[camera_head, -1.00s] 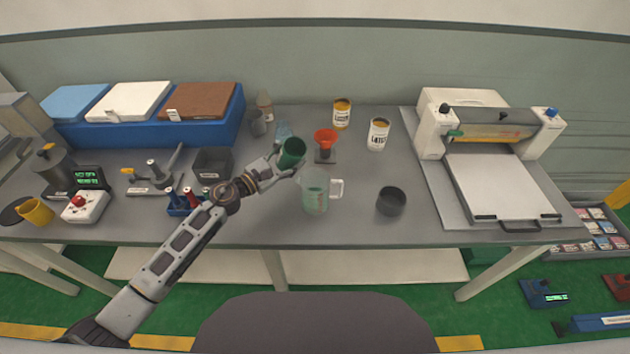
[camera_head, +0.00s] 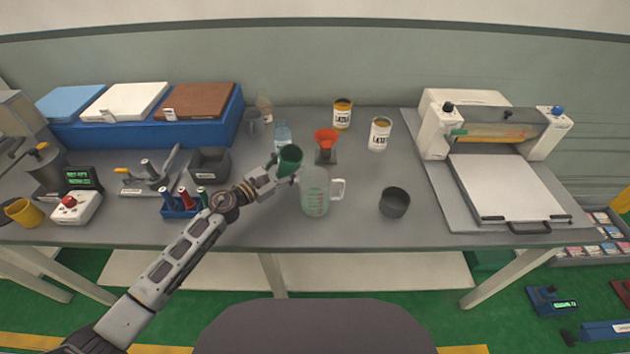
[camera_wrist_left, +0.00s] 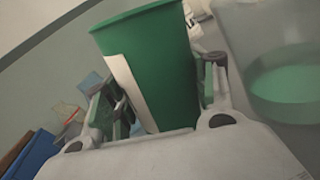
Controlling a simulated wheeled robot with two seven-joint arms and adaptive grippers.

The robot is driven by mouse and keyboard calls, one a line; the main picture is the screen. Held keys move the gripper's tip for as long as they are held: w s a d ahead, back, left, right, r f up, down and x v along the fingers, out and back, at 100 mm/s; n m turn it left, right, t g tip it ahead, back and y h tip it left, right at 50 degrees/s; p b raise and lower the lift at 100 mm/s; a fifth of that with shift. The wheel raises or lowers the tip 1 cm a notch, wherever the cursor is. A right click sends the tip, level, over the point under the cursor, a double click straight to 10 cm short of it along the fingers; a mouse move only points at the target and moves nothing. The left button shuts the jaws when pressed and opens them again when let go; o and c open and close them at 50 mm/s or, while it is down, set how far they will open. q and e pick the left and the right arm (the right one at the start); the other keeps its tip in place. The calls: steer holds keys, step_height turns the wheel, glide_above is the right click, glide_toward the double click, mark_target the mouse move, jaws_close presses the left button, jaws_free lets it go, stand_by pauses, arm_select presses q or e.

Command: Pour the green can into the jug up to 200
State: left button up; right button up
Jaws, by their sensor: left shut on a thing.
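My left gripper (camera_head: 284,172) is shut on the green can (camera_head: 290,157) and holds it at the upper left of the jug. In the left wrist view the green can (camera_wrist_left: 153,62) sits between the two fingers, tilted slightly, with a pale label strip on its side. The clear jug (camera_head: 315,190) stands on the table, with green markings and a handle on its right. The left wrist view shows pale green liquid in the jug (camera_wrist_left: 285,85); its level against the marks is too small to read. The can's contents are hidden. My right gripper is not in view.
A dark bowl (camera_head: 394,202) stands right of the jug. Two labelled tins (camera_head: 342,114) are at the back. A blue rack (camera_head: 181,206) of bottles is left of the arm.

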mark_target(284, 154)
arm_select(q)
steer(key=shift+w+a+f+n, duration=0.3)
steer(key=shift+f+n, duration=0.1)
steer(key=shift+n, duration=0.6)
steer(key=shift+w+a+f+n, duration=0.1)
steer(key=shift+n, duration=0.3)
steer(key=shift+w+a+f+n, duration=0.1)
steer(key=shift+f+n, duration=0.05)
steer(key=shift+n, duration=0.25)
steer(key=shift+r, duration=0.3)
steer(key=shift+r+p, duration=1.4)
steer(key=shift+r, duration=0.1)
steer(key=shift+r+p, duration=0.4)
steer(key=shift+r, duration=0.3)
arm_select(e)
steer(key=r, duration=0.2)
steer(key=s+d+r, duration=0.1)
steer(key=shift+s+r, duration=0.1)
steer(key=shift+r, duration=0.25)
